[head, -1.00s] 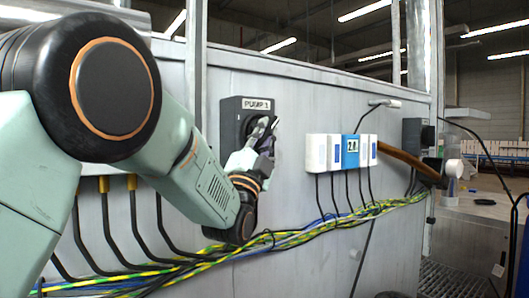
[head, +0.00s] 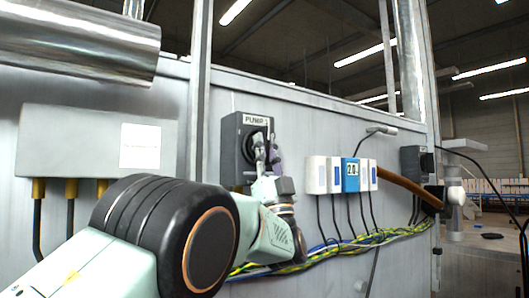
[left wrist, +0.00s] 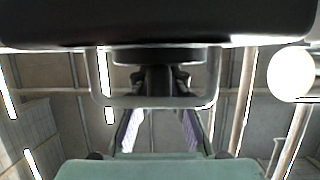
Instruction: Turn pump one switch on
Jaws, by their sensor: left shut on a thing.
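The pump one switch is a dark grey box (head: 233,160) on the grey panel in the head view. A label reading "PUMP" (head: 256,120) is on its top edge. A round black dial (head: 248,147) shows on its face, partly hidden by my fingers. My left gripper (head: 267,147) is at the dial, its fingers upright and shut on the switch knob. In the left wrist view a dark knob-like part (left wrist: 158,80) sits between my purple-padded fingers. The knob's exact angle is hidden. My right gripper is not in view.
White modules with a blue display unit (head: 350,175) are right of the switch. Yellow-green and blue cables (head: 340,245) run below. A grey box with a white label (head: 95,143) is at left, under a metal pipe (head: 80,40).

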